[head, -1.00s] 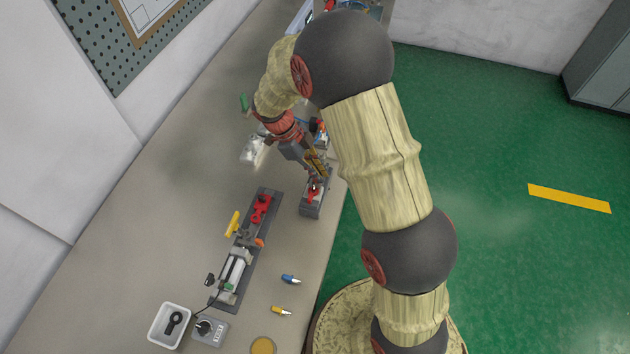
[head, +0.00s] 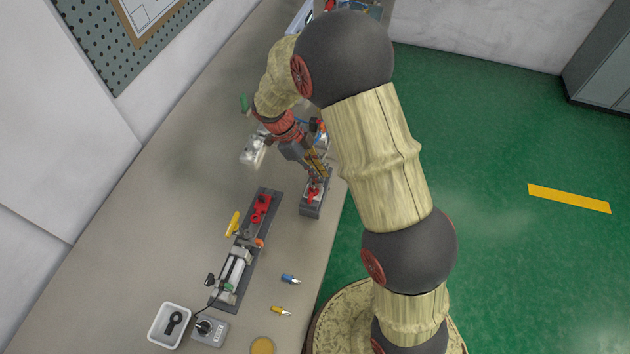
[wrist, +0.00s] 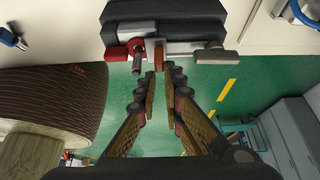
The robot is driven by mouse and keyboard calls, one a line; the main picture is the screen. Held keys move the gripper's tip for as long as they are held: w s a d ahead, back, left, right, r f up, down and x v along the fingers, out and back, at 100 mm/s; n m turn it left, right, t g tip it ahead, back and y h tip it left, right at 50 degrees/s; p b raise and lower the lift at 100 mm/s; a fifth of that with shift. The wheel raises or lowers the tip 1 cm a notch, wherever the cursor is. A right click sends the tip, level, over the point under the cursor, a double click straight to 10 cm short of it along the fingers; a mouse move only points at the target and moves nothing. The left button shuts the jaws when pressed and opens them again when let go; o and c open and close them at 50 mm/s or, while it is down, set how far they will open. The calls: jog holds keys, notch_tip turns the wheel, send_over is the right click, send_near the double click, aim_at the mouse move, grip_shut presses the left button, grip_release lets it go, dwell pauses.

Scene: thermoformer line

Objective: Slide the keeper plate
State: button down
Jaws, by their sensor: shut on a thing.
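A dark grey fixture block (wrist: 175,14) fills the top of the wrist view. It also shows at the bench edge in the head view (head: 312,207). A light metal strip (wrist: 186,47) runs along its face, probably the keeper plate, with an orange-brown tab (wrist: 158,56) standing out from it. A red piece with a bolt (wrist: 126,51) sits to its left and a grey knob (wrist: 216,59) to its right. My gripper (wrist: 158,69) has its fingertips drawn in on the tab. In the head view my gripper (head: 316,176) is over the fixture and partly hides it.
A longer fixture (head: 243,250) with a red clamp lies to the left on the bench. A white bin (head: 170,325), a control box (head: 210,331), and blue (head: 290,279) and yellow (head: 281,310) small parts lie nearer. The green floor is clear to the right.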

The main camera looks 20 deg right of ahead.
jog(key=shift+w+d, duration=0.65)
jog(key=shift+w, duration=0.35)
jog(key=c, duration=1.8)
grip_release()
jog(key=shift+c, duration=0.2)
jog(key=v, duration=1.2)
